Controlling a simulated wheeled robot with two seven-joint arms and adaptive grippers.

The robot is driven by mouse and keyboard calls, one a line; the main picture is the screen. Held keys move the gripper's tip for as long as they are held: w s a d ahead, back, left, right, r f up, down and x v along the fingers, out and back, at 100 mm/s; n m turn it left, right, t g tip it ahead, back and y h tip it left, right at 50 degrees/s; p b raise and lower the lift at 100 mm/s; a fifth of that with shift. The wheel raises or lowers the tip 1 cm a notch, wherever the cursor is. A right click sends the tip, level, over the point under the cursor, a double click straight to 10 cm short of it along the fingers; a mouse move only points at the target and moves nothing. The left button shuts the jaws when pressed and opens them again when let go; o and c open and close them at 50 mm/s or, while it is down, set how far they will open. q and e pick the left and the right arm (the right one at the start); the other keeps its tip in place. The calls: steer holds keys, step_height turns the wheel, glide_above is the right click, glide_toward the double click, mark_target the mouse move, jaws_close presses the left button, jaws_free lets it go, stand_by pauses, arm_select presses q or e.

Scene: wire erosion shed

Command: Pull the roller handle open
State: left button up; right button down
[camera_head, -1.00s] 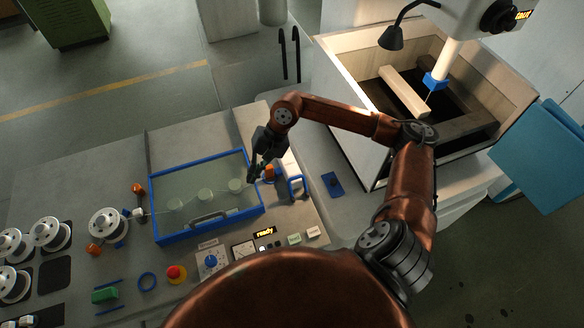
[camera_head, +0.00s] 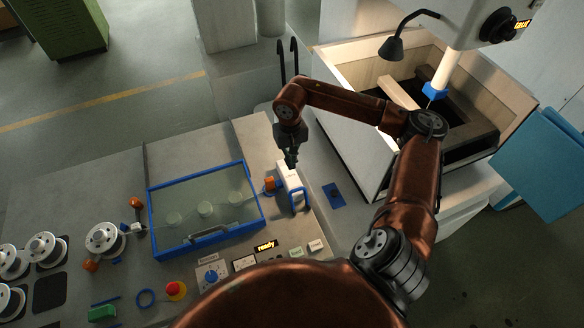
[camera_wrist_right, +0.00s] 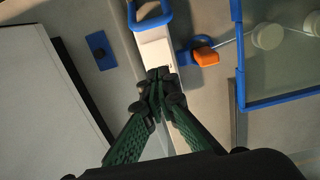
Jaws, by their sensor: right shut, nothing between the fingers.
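A white upright block (camera_head: 287,178) stands at the right of the machine panel and carries a blue loop handle (camera_head: 298,199) on its near end. In the wrist view the loop handle (camera_wrist_right: 150,14) is at the top, beyond the fingertips. An orange piece (camera_head: 270,184) on a blue mount sits just left of the block and also shows in the wrist view (camera_wrist_right: 205,57). My right gripper (camera_head: 291,163) points down over the far end of the white block. Its fingertips (camera_wrist_right: 158,77) are together with nothing between them. Whether they touch the block I cannot tell. My left gripper is out of view.
A blue-framed clear cover (camera_head: 158,218) over several rollers lies left of the block. Buttons and a lit "ready" display (camera_head: 266,247) are in front. A blue plate (camera_head: 333,195) and an open tank (camera_head: 355,150) are to the right.

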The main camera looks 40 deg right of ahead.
mark_target(291, 181)
step_height(291, 181, down, 8)
steer(key=shift+s+a+f+p, duration=0.15)
steer(key=shift+f+p, duration=0.1)
steer(key=shift+p, duration=0.6)
steer(key=shift+s+a+r+p, duration=0.15)
steer(key=shift+s+r+p, duration=0.15)
steer(key=shift+s, duration=0.25)
steer(key=shift+s+a+r+p, duration=0.2)
steer(key=shift+s+r+p, duration=0.1)
steer(key=shift+s, duration=0.3)
steer(key=shift+s+a+r+p, duration=0.2)
steer(key=shift+s+p, duration=0.1)
steer(key=shift+s, duration=0.25)
